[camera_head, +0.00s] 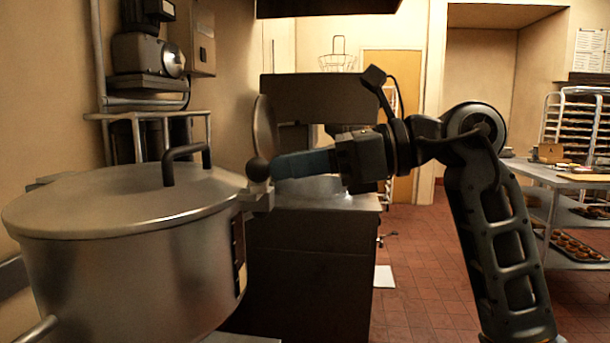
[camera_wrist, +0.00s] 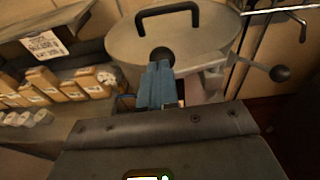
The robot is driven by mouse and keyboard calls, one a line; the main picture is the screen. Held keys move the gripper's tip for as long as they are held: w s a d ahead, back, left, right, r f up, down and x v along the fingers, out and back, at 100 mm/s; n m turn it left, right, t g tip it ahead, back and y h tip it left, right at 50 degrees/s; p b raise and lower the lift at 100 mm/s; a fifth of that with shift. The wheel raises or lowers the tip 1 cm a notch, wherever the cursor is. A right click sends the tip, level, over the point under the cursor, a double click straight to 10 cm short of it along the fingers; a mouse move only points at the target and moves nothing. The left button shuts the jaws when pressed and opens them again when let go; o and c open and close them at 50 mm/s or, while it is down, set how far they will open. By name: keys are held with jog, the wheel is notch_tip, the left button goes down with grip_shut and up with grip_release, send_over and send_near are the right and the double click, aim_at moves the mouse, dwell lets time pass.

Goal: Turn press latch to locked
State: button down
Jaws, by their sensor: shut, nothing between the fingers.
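A large steel pot-like press (camera_head: 120,240) with a flat lid and a black bar handle (camera_head: 185,155) stands at the left. It also shows in the wrist view (camera_wrist: 205,45). A dark ball knob (camera_head: 258,170) sits above a metal bracket (camera_head: 257,198) at the lid's right edge. My gripper (camera_head: 277,165), with blue fingers, is shut and empty, its tips at this knob. In the wrist view the fingertips (camera_wrist: 160,65) meet a dark ball (camera_wrist: 162,55); contact is unclear. A lever with another dark ball (camera_wrist: 280,73) sticks out right of the bracket (camera_wrist: 210,68). I cannot tell the latch's lock state.
A steel counter (camera_head: 325,190) stands behind my gripper. Wrapped packs (camera_wrist: 45,85) lie on a shelf in the wrist view. A table with trays (camera_head: 580,178) and a rack (camera_head: 580,120) stand at the right. The red tiled floor (camera_head: 430,260) is mostly clear.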

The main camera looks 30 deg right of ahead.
jog(key=shift+a+b, duration=0.65)
jog(key=shift+a, duration=0.5)
